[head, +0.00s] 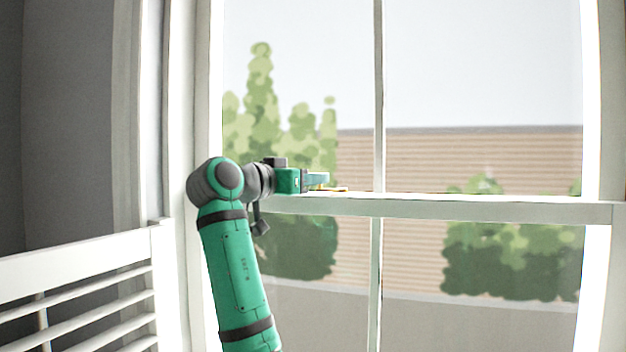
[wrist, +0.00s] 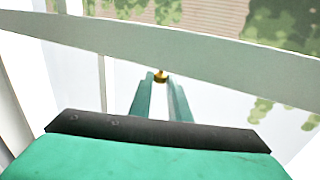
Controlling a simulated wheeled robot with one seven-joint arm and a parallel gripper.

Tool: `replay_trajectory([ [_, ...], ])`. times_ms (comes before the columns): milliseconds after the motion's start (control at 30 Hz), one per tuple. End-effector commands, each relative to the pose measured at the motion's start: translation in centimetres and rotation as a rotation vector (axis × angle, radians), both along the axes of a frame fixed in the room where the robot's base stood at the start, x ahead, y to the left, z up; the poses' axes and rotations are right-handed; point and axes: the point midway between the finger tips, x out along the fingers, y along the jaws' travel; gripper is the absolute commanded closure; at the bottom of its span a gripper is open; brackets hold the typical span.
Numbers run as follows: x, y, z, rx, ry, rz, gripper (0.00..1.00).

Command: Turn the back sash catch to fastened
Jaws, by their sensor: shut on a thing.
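The sash catch (head: 340,189) is a small brass-coloured piece on top of the window's horizontal meeting rail. In the wrist view the brass catch (wrist: 161,75) shows between the tips of my two green fingers. My gripper (head: 318,180) reaches in from the left just above the rail, and it also shows in the wrist view (wrist: 160,84). It is shut on the catch. The fingers hide part of the catch, and I cannot tell which way its lever points.
The white meeting rail (head: 480,206) runs across the window, with a vertical glazing bar (head: 379,90) just right of the catch. A white slatted piece (head: 80,285) stands at lower left. The window frame's left jamb (head: 182,110) is close behind my arm.

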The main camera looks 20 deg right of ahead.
Motion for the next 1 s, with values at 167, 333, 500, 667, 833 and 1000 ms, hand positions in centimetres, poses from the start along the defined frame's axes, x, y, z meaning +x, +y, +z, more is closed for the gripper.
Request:
replay_trajectory([
  [167, -0.5, 0.0, 0.0, 0.001, -0.003, 0.062, 1.0],
  [333, -1.4, 0.0, 0.0, 0.003, -0.004, 0.177, 1.0],
  [500, -2.5, -0.1, 0.0, 0.002, -0.006, 0.329, 1.0],
  [667, -3.5, -0.4, 0.1, 0.001, -0.005, 0.481, 1.0],
  [833, -4.6, -0.8, 0.1, 0.0, -0.006, 0.642, 1.0],
  [1000, -5.5, -1.5, 0.1, 0.0, -0.003, 0.802, 1.0],
])
